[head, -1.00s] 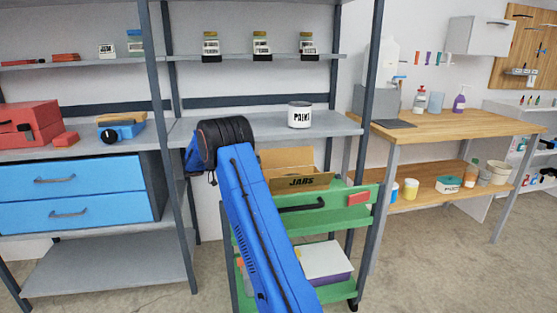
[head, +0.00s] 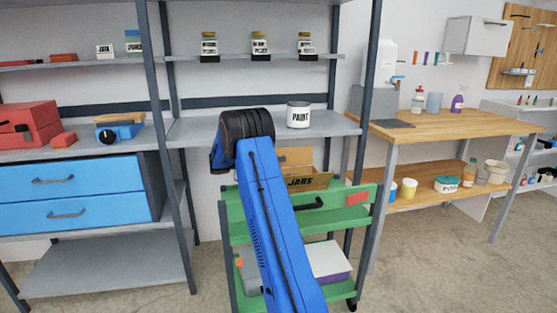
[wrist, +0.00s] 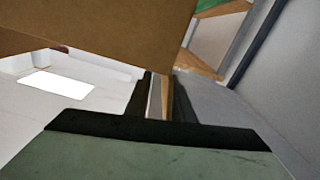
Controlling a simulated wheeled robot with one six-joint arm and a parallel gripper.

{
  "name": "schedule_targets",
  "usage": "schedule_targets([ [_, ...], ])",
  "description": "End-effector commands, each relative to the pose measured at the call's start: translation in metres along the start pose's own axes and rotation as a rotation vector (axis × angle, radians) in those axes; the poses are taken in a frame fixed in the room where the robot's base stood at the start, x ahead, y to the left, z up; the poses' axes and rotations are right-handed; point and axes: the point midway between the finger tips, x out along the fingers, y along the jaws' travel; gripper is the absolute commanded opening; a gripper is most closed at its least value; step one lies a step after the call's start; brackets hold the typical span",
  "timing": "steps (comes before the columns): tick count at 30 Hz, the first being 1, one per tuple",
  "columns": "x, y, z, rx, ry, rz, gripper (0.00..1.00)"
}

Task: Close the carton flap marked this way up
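The cardboard carton marked JARS (head: 311,181) sits in the top of a green cart, partly hidden by my arm. A cardboard panel (head: 298,156) stands up at its back; no "this way up" marking is readable. In the wrist view a large brown cardboard face (wrist: 110,22) fills the top, close to the camera. My gripper (wrist: 161,84) shows below it as two dark fingers with a narrow gap, so it is slightly open. A thin brown and pale strip shows in the gap; I cannot tell whether it is held. In the head view my arm hides the gripper.
The green cart (head: 345,212) has a dark handle and a red label. A grey shelf behind holds a paint can (head: 298,114), with jars (head: 260,46) above. A wooden workbench (head: 455,127) stands at right. Blue drawers (head: 68,192) are at left.

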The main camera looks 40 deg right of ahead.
Motion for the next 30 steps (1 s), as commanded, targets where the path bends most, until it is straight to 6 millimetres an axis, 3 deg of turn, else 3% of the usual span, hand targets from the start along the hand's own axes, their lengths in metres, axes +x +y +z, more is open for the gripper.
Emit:
schedule_targets([
  [11, 0.0048, 0.0, 0.0, 0.0, 0.0, -0.001, 0.22],
  [14, 0.0047, 0.0, -0.0001, 0.0, 0.0, -0.001, 0.0],
  [30, 0.0046, 0.0001, 0.0, 0.0, -0.001, -0.001, 0.0],
])
